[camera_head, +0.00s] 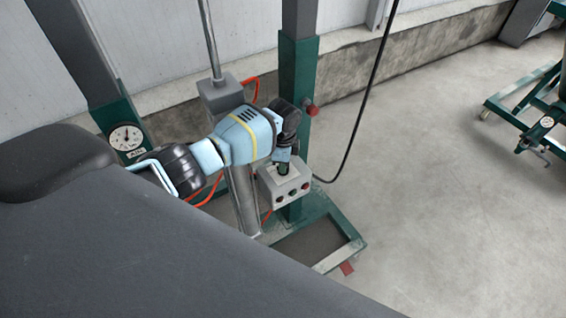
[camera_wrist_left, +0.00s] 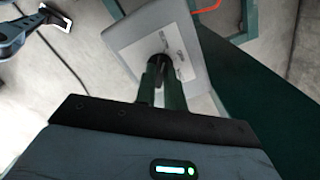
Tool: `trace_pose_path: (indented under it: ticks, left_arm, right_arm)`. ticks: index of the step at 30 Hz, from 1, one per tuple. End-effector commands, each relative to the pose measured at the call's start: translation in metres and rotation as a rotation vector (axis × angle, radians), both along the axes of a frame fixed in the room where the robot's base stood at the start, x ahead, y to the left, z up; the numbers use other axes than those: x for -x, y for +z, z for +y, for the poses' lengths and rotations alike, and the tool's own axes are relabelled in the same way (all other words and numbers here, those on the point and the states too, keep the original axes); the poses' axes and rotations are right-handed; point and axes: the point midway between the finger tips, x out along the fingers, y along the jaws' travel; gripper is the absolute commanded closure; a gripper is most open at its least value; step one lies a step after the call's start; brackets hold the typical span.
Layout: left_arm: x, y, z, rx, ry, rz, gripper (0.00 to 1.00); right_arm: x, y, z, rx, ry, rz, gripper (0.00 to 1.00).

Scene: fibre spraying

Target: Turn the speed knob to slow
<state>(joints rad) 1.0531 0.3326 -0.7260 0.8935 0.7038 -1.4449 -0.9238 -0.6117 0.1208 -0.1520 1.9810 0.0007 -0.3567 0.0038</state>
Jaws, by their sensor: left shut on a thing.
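A grey control box (camera_head: 284,184) stands on a post below my left gripper (camera_head: 284,166) in the head view. Its front face carries several small buttons, dark and red. In the left wrist view the box's top panel (camera_wrist_left: 192,30) is pale, with a white label. A dark knob (camera_wrist_left: 158,66) sits on that label. My left gripper (camera_wrist_left: 161,88) points down at the panel, and its two fingers are closed around the knob. The fingers hide most of the knob, and I cannot read its setting. My right gripper is not in view.
A green post (camera_head: 297,85) with a red knob rises behind the box, on a green base frame (camera_head: 330,255). A round gauge (camera_head: 126,137) is on the left post. A black cable hangs right of the box. The floor (camera_head: 440,170) to the right is open.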

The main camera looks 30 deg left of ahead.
Motion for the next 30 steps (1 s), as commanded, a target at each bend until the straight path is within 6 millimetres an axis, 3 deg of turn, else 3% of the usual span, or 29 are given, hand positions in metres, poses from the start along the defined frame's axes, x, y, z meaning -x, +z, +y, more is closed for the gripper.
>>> trace_pose_path:
  ticks: [4, 5, 9, 20, 30]
  left_arm:
    - [0.001, -0.001, 0.000, 0.001, 0.002, 0.002, 1.00]
    - [0.001, -0.001, 0.000, 0.001, 0.002, 0.002, 0.87]
    - [0.001, -0.001, 0.000, 0.001, 0.001, 0.002, 0.68]
    - [0.000, 0.005, 0.000, 0.001, 0.000, -0.001, 0.67]
    - [-0.001, 0.057, 0.000, 0.001, 0.000, -0.006, 0.67]
  right_arm:
    - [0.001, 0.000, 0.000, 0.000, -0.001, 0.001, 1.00]
    - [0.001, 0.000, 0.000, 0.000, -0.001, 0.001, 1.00]
    - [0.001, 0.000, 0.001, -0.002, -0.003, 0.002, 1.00]
    - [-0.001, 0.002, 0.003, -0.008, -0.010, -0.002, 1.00]
    - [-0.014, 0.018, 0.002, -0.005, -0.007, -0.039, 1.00]
